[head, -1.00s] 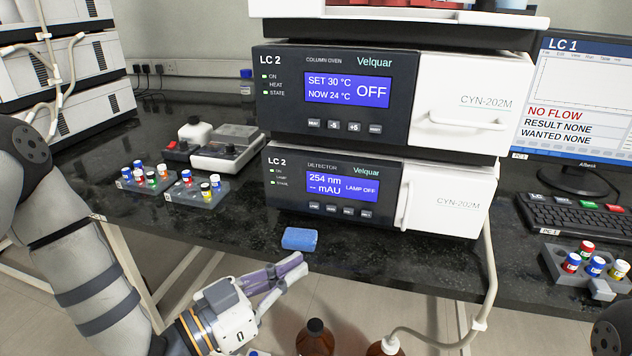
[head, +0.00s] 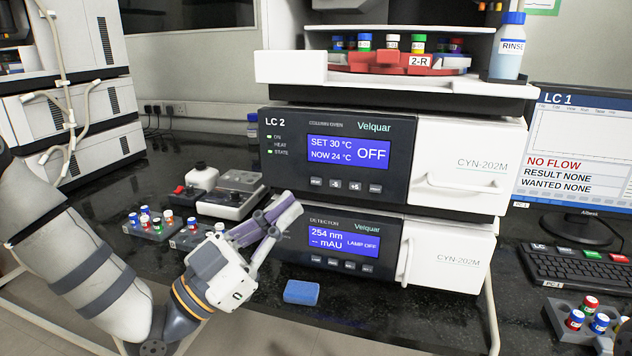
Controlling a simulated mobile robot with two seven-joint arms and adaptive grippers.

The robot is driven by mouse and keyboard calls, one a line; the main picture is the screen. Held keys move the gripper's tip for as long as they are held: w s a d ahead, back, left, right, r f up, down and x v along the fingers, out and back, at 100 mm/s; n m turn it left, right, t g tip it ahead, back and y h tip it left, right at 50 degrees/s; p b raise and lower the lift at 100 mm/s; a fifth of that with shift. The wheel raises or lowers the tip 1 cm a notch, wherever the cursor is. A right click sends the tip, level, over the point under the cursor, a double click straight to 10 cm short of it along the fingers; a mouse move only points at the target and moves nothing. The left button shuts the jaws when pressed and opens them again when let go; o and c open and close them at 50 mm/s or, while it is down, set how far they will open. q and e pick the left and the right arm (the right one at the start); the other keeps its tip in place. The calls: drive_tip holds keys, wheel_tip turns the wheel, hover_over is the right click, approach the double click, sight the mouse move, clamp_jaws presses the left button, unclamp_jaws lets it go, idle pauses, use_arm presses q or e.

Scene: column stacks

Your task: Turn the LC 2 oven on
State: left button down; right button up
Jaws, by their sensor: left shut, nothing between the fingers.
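The LC 2 column oven (head: 289,155) is the dark-fronted unit in the middle of the stack, with a white door on its right. Its blue screen (head: 350,152) reads SET 30 °C, NOW 24 °C and OFF. A row of small buttons (head: 346,186) runs under the screen. My left gripper (head: 292,210) is shut and empty. It is in front of the top left of the detector, just below the oven's front panel, and hides the detector's left labels. I cannot tell if it touches anything. My right gripper is not in view.
A tray with vials (head: 405,62) and a RINSE bottle (head: 508,50) stand above. A blue sponge (head: 301,292) lies in front. Vial racks (head: 152,230) stand left, a keyboard (head: 580,268) right.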

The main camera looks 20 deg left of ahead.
sight(316, 181)
use_arm(q)
drive_tip(key=w+b, duration=0.2)
drive_tip(key=w, duration=0.6)
drive_tip(key=shift+d, duration=0.15)
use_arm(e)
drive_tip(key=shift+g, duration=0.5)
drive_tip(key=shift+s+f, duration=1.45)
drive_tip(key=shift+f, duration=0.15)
use_arm(q)
drive_tip(key=shift+w+f, duration=0.1)
drive_tip(key=shift+w, duration=0.1)
drive_tip(key=shift+w, duration=0.3)
